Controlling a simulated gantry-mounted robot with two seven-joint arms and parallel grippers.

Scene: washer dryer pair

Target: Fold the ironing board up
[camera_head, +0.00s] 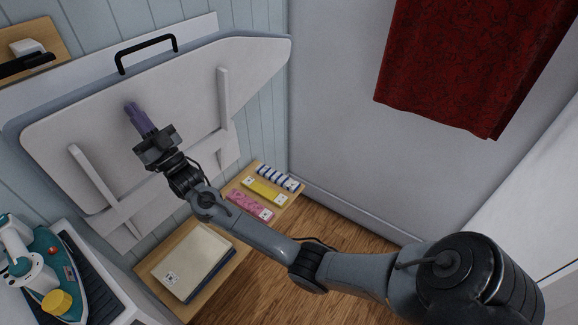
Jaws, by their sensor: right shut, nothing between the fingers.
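The ironing board (185,85) is a white panel with one pointed, rounded end toward the right. It stands steeply upright against the panelled wall, its underside with light support struts (223,105) facing me. A black handle (147,52) sits just above its upper edge. My right gripper (131,107) is in front of the board's middle, purple fingers together and empty, pointing at its underside. Whether the fingertips touch the board cannot be told. The gripper and forearm hide part of the board's lower middle. My left gripper is not in view.
A teal iron (55,268) stands at lower left. A red cloth (470,65) hangs at upper right. Wooden floor shows between.

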